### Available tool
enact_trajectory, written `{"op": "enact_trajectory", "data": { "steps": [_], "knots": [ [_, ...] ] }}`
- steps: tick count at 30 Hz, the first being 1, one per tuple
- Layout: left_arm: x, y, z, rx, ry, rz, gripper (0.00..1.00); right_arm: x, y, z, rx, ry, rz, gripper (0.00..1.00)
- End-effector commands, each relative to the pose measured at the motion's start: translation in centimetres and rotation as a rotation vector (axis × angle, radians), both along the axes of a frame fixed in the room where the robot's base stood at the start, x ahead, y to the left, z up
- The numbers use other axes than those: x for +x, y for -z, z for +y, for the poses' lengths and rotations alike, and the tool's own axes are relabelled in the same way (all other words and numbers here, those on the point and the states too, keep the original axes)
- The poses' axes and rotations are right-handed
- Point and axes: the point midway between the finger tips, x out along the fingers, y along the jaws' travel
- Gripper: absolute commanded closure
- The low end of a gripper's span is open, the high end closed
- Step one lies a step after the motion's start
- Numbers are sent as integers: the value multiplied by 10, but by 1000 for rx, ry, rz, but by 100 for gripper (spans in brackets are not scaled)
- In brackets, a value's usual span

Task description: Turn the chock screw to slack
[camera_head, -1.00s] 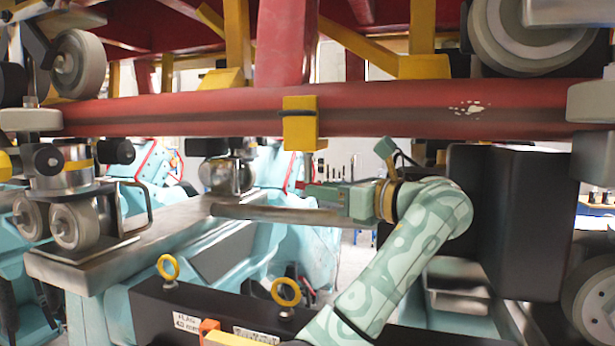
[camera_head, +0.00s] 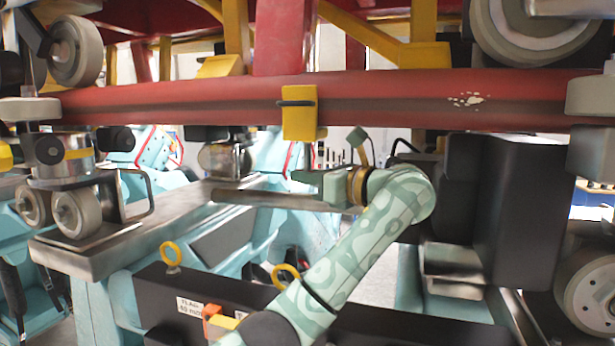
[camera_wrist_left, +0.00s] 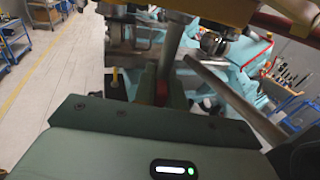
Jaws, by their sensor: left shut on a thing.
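My left gripper (camera_head: 303,180) reaches in from the right below the red rail, its tip pointing left. It is shut. My right gripper is not in view.
The red rail (camera_head: 400,95) crosses above the gripper, with a yellow block (camera_head: 299,112) hanging from it. Wheels with a metal bracket (camera_head: 72,200) stand left on a grey beam (camera_head: 105,255). A black box (camera_head: 525,215) stands close on the right. Yellow eyebolts (camera_head: 172,255) rise in front.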

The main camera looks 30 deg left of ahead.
Motion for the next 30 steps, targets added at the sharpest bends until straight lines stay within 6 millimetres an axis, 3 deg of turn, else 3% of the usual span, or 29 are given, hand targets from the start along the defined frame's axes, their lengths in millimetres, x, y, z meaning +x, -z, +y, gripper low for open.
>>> {"op": "enact_trajectory", "data": {
  "steps": [11,21,30],
  "knots": [
    [-1,4,0,0,156,-3,100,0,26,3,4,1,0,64],
    [-1,4,0,0,464,-5,100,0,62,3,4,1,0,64],
    [-1,2,0,1,747,-7,100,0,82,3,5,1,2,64]
  ]
}}
